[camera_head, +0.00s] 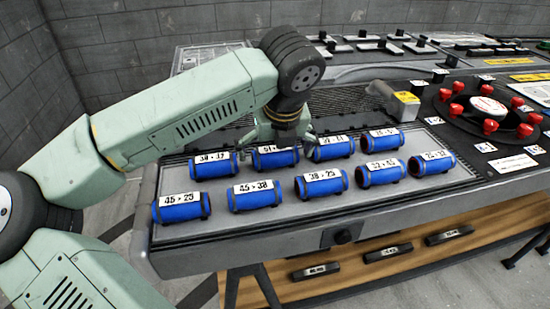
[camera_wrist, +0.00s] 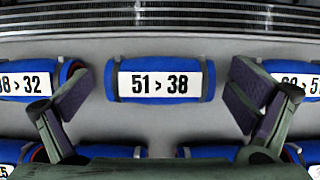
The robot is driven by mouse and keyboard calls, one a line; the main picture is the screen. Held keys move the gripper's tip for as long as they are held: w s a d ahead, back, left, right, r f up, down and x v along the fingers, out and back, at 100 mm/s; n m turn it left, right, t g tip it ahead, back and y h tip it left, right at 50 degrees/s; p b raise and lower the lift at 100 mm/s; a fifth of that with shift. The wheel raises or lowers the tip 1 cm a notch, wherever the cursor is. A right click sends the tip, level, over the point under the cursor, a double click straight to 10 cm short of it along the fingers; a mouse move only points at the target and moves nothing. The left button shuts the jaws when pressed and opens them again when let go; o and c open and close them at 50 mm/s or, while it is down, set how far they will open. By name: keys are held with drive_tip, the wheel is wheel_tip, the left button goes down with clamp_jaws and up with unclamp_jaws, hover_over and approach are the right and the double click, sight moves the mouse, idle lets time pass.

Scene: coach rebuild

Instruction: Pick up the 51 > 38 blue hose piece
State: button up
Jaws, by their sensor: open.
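The 51 > 38 hose piece (camera_wrist: 160,80) is a short blue cylinder with dark end bands and a white label, lying crosswise in the middle of the wrist view. In the head view the 51 > 38 piece (camera_head: 275,159) lies in the back row, its label partly hidden by my gripper. My gripper (camera_wrist: 158,97) is open and empty above it. One finger stands off each end of the piece in the wrist view, with grey surface showing between. In the head view my gripper (camera_head: 287,137) is just above the back row.
Neighbouring blue pieces stand close on both sides: 38 > 32 (camera_head: 213,169) left and another (camera_head: 331,153) right. A front row includes 45 > 38 (camera_head: 254,200). A slotted grille (camera_wrist: 160,17) lies behind. A turntable with red knobs (camera_head: 487,107) is at the right.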

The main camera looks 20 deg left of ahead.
drive_tip(key=shift+c, duration=0.2)
drive_tip(key=c, duration=1.2)
